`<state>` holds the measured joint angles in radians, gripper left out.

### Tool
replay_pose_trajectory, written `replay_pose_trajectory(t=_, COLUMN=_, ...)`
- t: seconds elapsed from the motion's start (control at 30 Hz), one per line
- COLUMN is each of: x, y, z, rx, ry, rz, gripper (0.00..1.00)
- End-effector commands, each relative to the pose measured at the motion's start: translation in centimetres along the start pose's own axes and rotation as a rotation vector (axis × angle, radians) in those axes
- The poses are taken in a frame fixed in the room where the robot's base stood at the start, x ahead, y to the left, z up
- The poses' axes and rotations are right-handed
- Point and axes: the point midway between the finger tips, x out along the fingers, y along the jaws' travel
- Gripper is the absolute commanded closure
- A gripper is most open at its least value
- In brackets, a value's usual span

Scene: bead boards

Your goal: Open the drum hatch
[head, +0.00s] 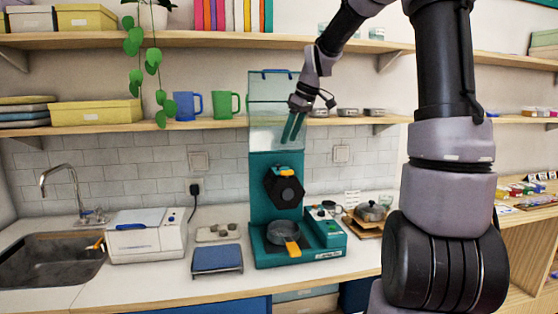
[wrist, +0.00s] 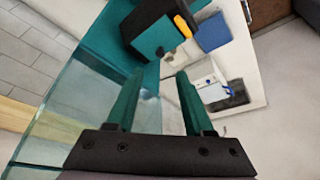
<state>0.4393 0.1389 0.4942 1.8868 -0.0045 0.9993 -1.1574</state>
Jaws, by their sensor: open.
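The teal machine (head: 262,215) stands on the counter in the head view. Its drum front is a dark hexagonal hatch (head: 284,191) with a yellow handle (head: 284,173) at its top edge; the hatch looks shut. In the wrist view, the dark drum housing (wrist: 150,38) and the yellow handle (wrist: 183,26) show beyond the fingertips. My gripper (head: 293,130) is open and empty, pointing down, above the hatch and in front of the clear hopper (head: 268,100). Its teal fingers also show in the wrist view (wrist: 158,82), apart from the handle.
A grey pan (head: 282,232) with a yellow handle sits below the drum. A blue scale (head: 217,259) and a white appliance (head: 147,240) stand to the left. A shelf (head: 210,124) with blue and green mugs runs behind. A lidded pot (head: 370,211) is at right.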

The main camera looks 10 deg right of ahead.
Motion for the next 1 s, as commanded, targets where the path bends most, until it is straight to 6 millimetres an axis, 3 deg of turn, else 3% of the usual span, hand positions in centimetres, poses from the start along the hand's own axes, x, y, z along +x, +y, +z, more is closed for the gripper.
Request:
replay_pose_trajectory(t=0.2, x=4.4, y=-0.1, z=0.1, rx=0.001, ry=-0.002, rz=-0.005, gripper=0.48)
replay_pose_trajectory(t=0.4, x=7.5, y=-0.1, z=0.1, rx=0.001, ry=-0.002, rz=-0.004, gripper=0.48)
replay_pose_trajectory(t=0.6, x=8.8, y=-0.1, z=0.0, rx=0.002, ry=-0.001, rz=-0.001, gripper=0.48)
replay_pose_trajectory(t=0.87, x=8.8, y=-0.1, z=0.0, rx=0.002, ry=0.0, rz=0.0, gripper=0.48)
replay_pose_trajectory(t=1.0, x=8.8, y=-0.1, z=0.0, rx=0.002, ry=0.0, rz=0.0, gripper=0.97)
